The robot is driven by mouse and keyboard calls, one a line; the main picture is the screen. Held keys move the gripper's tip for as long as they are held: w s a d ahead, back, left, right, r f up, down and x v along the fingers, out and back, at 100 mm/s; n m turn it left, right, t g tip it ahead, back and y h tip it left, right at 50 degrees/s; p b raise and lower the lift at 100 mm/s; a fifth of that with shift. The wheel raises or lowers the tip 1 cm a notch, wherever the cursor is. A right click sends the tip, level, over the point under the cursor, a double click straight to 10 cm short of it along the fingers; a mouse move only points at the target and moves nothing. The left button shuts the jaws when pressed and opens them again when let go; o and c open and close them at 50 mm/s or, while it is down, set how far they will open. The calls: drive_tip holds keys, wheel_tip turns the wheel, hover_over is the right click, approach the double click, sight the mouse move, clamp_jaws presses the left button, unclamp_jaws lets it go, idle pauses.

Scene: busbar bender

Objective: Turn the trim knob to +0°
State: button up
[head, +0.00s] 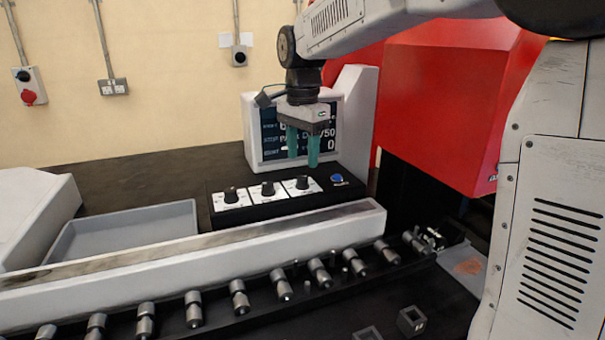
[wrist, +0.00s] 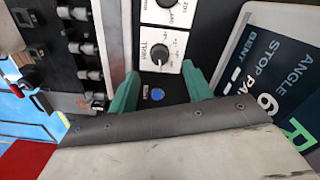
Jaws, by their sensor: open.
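The trim knob (head: 302,182) is the rightmost of three black knobs on the black control panel (head: 262,212). In the wrist view the trim knob (wrist: 161,52) sits on a white plate marked TRIM; its exact pointer setting is too small to read. My gripper (head: 303,158) has two green fingers pointing down above the panel, over the trim knob's end of it. The fingers are apart and nothing is between them. In the wrist view my gripper (wrist: 161,88) frames the blue button (wrist: 157,94), with the trim knob just beyond the fingertips.
A display screen (head: 268,135) stands behind my gripper, partly covered by it. Two other knobs, the middle (head: 267,188) and left (head: 231,195), are beside the trim knob. A long pale rail (head: 190,250) and several rollers lie in front. A grey tray (head: 125,232) is at left.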

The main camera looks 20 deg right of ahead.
sight(303, 177)
drive_tip(key=shift+f, duration=2.8)
drive_tip(key=c, duration=1)
